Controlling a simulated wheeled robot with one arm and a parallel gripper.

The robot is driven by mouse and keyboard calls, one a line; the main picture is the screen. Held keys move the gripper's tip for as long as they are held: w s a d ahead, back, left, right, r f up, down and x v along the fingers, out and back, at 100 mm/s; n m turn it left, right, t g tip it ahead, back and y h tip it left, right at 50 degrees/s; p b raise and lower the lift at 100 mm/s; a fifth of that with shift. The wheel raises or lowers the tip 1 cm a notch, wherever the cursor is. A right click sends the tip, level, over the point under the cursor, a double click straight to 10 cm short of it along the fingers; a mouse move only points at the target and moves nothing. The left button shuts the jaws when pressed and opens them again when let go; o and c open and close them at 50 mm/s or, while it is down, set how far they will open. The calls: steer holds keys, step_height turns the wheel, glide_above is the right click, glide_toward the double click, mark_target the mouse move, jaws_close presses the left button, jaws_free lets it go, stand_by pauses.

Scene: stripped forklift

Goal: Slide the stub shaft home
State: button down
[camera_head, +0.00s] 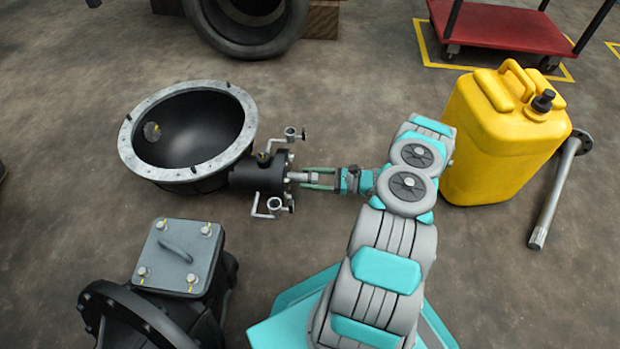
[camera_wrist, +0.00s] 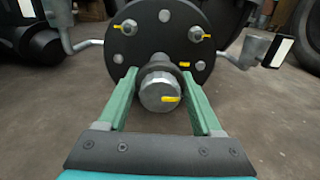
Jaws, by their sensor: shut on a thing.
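The stub shaft (camera_wrist: 160,92) is a short silver cylinder with a yellow mark on its near end. My gripper (camera_wrist: 157,80) has its two green fingers on either side of it and is shut on it. The shaft points straight at the middle of a dark round flange (camera_wrist: 188,50) with bolts and yellow marks. Its far end meets a collar at the flange centre; how deep it sits is hidden. In the head view my gripper (camera_head: 306,179) reaches leftward to the dark cylindrical housing (camera_head: 256,178), with the shaft (camera_head: 300,177) between them.
A large bowl-shaped casing (camera_head: 190,180) with a pale rim joins the housing. Silver bent fittings (camera_head: 272,206) stick out on both sides of it. A black gearbox (camera_head: 180,260) lies at lower left.

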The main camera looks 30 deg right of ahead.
steer(key=shift+x, duration=1.65)
steer(key=shift+c, duration=0.3)
jaws_free()
steer(key=shift+p+v, duration=0.3)
steer(key=shift+v, duration=3.6)
steer(key=shift+c, duration=0.2)
